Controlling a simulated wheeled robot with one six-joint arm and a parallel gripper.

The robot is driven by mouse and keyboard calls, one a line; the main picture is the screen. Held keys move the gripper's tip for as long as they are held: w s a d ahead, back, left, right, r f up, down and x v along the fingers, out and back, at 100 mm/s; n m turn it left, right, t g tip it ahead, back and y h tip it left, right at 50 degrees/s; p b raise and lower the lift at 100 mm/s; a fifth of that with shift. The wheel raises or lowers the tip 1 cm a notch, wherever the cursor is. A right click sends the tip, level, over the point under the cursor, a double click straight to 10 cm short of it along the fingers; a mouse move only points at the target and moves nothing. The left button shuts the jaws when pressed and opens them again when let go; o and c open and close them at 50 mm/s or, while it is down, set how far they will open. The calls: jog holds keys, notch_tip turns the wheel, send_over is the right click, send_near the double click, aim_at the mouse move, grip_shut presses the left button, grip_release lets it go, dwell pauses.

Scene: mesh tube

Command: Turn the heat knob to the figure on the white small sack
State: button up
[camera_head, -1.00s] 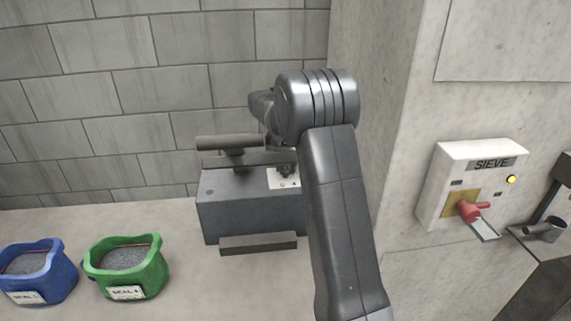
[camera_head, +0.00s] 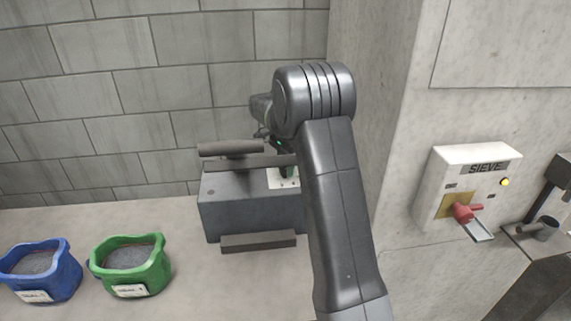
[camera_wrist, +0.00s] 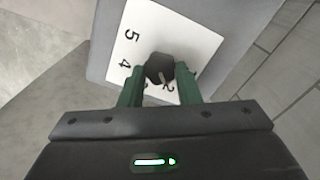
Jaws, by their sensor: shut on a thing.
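The heat knob (camera_wrist: 157,66) is a dark, many-sided knob with a pale line on it, in the wrist view. It sits on a white dial plate (camera_wrist: 178,30) with black figures. The 5 and 4 are clear; the 3 and 2 are partly covered by my gripper. The pale line lies on the knob's side towards the 2 and 3. My gripper (camera_wrist: 160,76) has its green fingers on both sides of the knob and is shut on it. In the head view the plate (camera_head: 274,181) shows on the grey box, and my arm hides the knob. No white sack is in view.
The grey box (camera_head: 225,215) has a press-like bar (camera_head: 230,148) on top. A blue sack (camera_head: 62,280) and a green sack (camera_head: 155,272) stand left with labels too blurred to read. A SIEVE panel (camera_head: 433,185) with a red knob (camera_head: 464,213) is on the right wall.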

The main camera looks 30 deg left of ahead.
jog(key=shift+r+m, duration=0.1)
jog(key=shift+m, duration=0.3)
jog(key=o, duration=1)
notch_tip(320, 180, up, 14)
jog(key=shift+f+b, duration=0.15)
jog(key=shift+b, duration=0.35)
jog(key=shift+f, duration=0.1)
notch_tip(320, 180, down, 14)
jog(key=shift+r+p, duration=0.15)
jog(key=shift+p, duration=0.4)
